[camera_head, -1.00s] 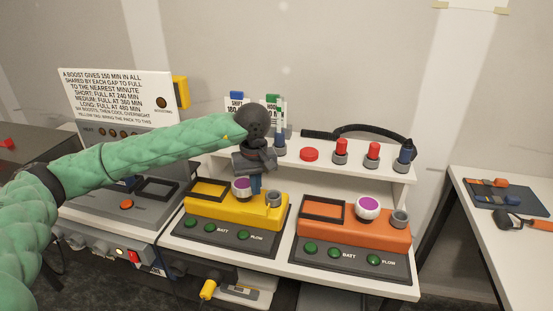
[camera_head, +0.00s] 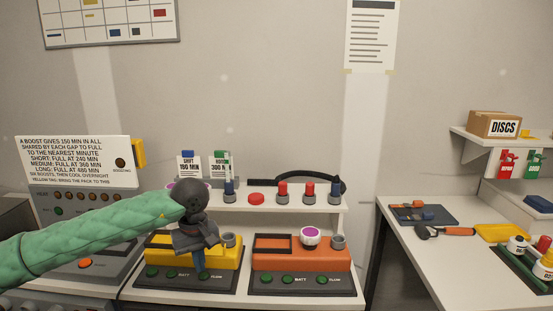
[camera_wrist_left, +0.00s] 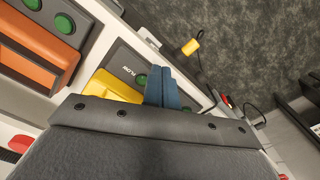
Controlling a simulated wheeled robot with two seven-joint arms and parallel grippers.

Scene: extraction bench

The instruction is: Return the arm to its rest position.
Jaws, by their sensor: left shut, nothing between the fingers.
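My left arm, in a green quilted sleeve, comes in from the left in the head view. My left gripper (camera_head: 200,262) points down in front of the yellow unit (camera_head: 166,250), and its blue fingers are together with nothing between them. In the left wrist view the closed blue fingers (camera_wrist_left: 162,88) show beside the yellow unit (camera_wrist_left: 117,88) and a green button (camera_wrist_left: 140,81). Whether the fingers touch the unit cannot be told. My right gripper is in neither view.
An orange unit (camera_head: 301,257) stands right of the yellow one. A white shelf (camera_head: 320,200) behind holds red and blue-topped pieces. A grey charger panel with a text sign (camera_head: 73,162) is at left. A side table (camera_head: 405,236) with tools is at right.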

